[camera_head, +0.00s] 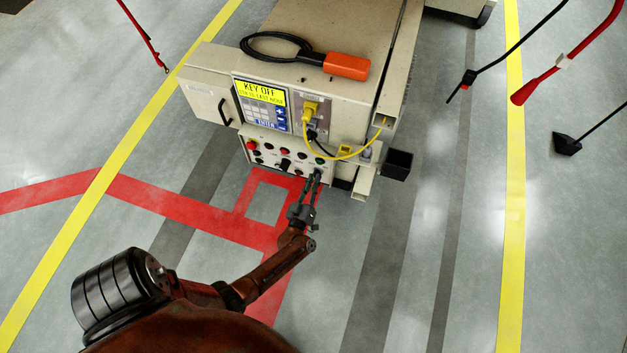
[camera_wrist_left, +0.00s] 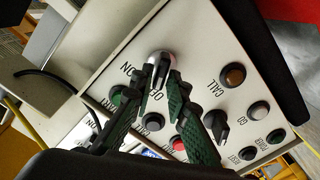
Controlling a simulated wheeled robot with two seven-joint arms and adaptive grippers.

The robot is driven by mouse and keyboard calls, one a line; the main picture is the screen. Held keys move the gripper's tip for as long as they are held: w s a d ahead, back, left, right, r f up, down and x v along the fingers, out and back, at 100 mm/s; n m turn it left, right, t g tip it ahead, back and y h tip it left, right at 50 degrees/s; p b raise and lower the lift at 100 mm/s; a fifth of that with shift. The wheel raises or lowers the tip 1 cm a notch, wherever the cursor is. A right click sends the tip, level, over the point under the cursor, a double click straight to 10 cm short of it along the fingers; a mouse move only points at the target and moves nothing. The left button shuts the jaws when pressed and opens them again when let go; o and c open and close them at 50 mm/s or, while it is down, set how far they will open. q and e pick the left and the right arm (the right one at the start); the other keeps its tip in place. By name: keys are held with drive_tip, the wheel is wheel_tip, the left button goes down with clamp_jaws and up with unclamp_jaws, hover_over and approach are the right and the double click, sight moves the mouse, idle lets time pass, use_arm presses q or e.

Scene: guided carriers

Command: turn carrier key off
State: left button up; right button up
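The carrier (camera_head: 345,35) is a beige machine with a front panel (camera_head: 258,134) of buttons and switches. Its yellow display (camera_head: 259,92) reads "KEY OFF", with a smaller line I cannot read surely. The key switch (camera_wrist_left: 160,58) has a round silver collar beside the labels ON and OFF, at the right end of the panel in the head view. My left gripper (camera_head: 317,175) reaches this end. In the left wrist view its green-padded fingers (camera_wrist_left: 158,76) converge at the key switch and close on the key (camera_wrist_left: 155,70), which they mostly hide.
A black selector knob (camera_wrist_left: 215,122) and several buttons sit close to the fingers. A yellow cable (camera_head: 345,155) hangs above the panel. An orange handset (camera_head: 346,66) lies on top. A black box (camera_head: 397,164) juts out at right. Floor before the carrier is clear.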

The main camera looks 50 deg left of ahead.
use_arm(q)
drive_tip(key=shift+o, duration=1.2)
drive_tip(key=shift+r, duration=0.1)
